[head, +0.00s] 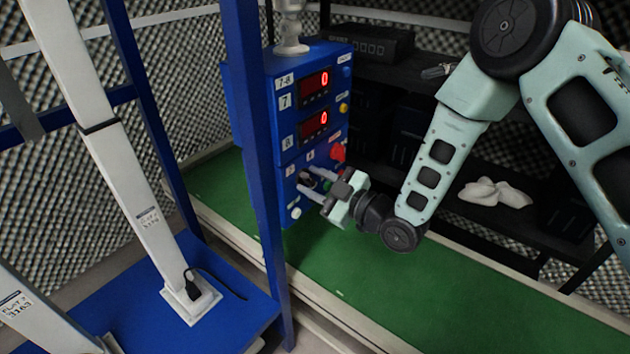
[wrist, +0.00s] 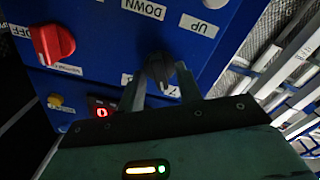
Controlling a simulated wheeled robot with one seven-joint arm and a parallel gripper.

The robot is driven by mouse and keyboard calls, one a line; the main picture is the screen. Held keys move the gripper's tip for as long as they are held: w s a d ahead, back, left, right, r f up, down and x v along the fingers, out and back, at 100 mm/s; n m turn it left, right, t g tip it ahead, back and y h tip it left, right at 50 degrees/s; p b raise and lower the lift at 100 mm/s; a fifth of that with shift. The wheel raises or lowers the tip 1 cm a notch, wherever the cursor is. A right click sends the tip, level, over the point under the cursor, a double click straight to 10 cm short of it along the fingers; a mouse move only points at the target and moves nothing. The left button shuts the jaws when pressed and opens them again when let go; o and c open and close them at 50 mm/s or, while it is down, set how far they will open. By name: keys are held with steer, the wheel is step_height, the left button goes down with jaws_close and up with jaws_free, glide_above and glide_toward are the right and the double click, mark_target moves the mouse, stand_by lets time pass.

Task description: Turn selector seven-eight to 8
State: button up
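The blue control panel (head: 300,150) carries labels 7-8, 7 and 8 and two red displays (head: 313,83), each reading 0. The dark selector knob (wrist: 158,68) sits on the panel's lower part; in the head view it is mostly hidden by my fingers. My gripper (head: 316,184) reaches the panel from the right. In the wrist view my gripper (wrist: 161,82) has one finger on each side of the knob, with narrow gaps seeming to show. A white label with a 7 (wrist: 169,90) is partly covered by a finger. The knob's exact pointing direction is unclear.
A red rotary switch (wrist: 52,42) and a yellow button (wrist: 55,100) are on the same panel. A blue post (head: 256,150) stands close left of the panel. Dark shelves with white cloth (head: 497,192) are behind my arm. The green floor (head: 420,290) is clear.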

jaws_close()
steer(key=shift+m, duration=0.3)
steer(key=m+b, duration=0.2)
steer(key=m, duration=0.3)
steer(key=shift+d, duration=0.1)
steer(key=m, duration=0.6)
steer(key=shift+w+b, duration=0.1)
steer(key=shift+b, duration=0.2)
steer(key=shift+m, duration=0.3)
jaws_free()
